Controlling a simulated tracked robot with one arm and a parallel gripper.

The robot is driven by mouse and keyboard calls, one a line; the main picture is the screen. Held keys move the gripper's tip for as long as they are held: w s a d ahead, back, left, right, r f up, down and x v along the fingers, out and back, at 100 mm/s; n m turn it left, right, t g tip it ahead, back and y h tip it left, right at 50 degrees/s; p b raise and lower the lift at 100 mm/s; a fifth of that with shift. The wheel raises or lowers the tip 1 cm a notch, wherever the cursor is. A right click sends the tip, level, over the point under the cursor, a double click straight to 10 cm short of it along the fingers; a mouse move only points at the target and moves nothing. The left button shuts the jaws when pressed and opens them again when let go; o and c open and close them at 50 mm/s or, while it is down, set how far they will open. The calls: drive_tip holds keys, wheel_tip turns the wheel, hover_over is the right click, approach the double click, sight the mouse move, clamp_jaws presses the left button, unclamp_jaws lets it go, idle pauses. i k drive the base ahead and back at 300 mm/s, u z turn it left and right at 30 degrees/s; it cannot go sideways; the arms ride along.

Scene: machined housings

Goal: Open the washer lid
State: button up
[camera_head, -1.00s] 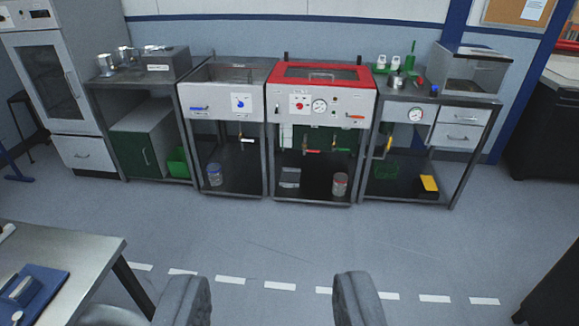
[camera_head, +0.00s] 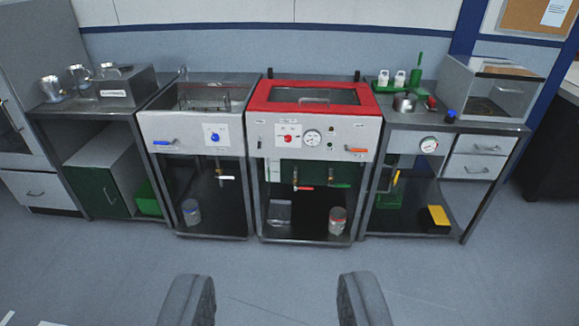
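The washer stands against the back wall in the middle of the view. Its lid (camera_head: 262,98) has a red frame with a dark window and a handle, and it lies flat and closed on top. The washer's white front panel (camera_head: 270,138) has a gauge, a red knob and an orange lever. My gripper (camera_head: 275,300) is at the bottom of the view, its two dark fingers wide apart with nothing between them. It is well short of the washer, with floor between.
An open-topped sink unit (camera_head: 181,133) with a blue lever adjoins the washer on the left. A bench with drawers (camera_head: 478,146) and a clear-sided box (camera_head: 497,88) adjoins it on the right. The floor (camera_head: 270,265) in front is clear.

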sight(368, 106)
drive_tip(key=z, duration=0.1)
drive_tip(key=i, duration=2)
drive_tip(key=z, duration=0.25)
drive_tip(key=i, duration=1.25)
drive_tip(key=u, duration=0.15)
